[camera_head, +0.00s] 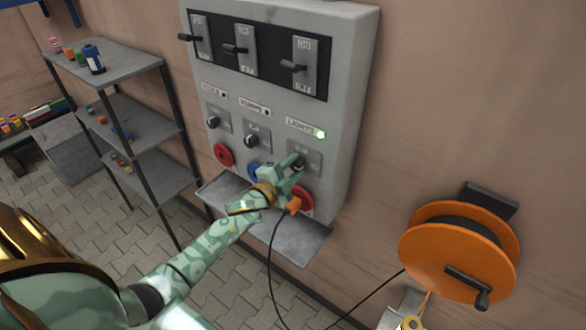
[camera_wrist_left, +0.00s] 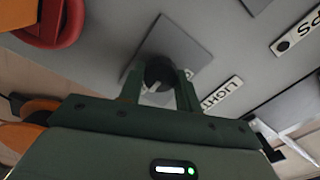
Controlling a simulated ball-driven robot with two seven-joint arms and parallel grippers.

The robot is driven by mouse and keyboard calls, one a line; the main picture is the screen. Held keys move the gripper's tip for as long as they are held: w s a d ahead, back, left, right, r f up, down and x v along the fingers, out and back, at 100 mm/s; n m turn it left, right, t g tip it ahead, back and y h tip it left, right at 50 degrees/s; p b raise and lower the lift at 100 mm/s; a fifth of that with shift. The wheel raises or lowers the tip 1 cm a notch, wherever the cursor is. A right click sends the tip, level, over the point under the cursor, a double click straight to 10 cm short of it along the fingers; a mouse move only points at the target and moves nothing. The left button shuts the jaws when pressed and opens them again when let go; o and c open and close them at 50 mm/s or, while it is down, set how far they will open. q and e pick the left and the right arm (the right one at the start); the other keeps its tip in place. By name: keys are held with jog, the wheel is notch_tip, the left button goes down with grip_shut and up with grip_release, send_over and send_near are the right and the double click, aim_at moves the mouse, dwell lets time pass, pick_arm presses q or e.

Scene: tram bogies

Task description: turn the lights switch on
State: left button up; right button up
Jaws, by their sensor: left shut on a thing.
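The lights switch is a dark rotary knob on a grey square plate (camera_head: 313,157), at the right end of a row of similar knobs on the wall cabinet. A pale mark shows on the knob. My right gripper is not in view.
The grey cabinet (camera_head: 352,90) has levers above and a red round button (camera_head: 224,155) below, with a shelf ledge (camera_head: 300,245) under it. A cable hangs below my left gripper. An orange reel (camera_head: 445,255) is at right, a shelf rack (camera_head: 130,65) at left.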

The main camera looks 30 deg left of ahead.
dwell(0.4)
pick_arm(q)
jog(key=o, duration=1)
jog(key=shift+c, duration=0.2)
jog(key=s+a+b, duration=0.1)
jog(key=s, duration=1.5)
jog(key=shift+s+a, duration=0.15)
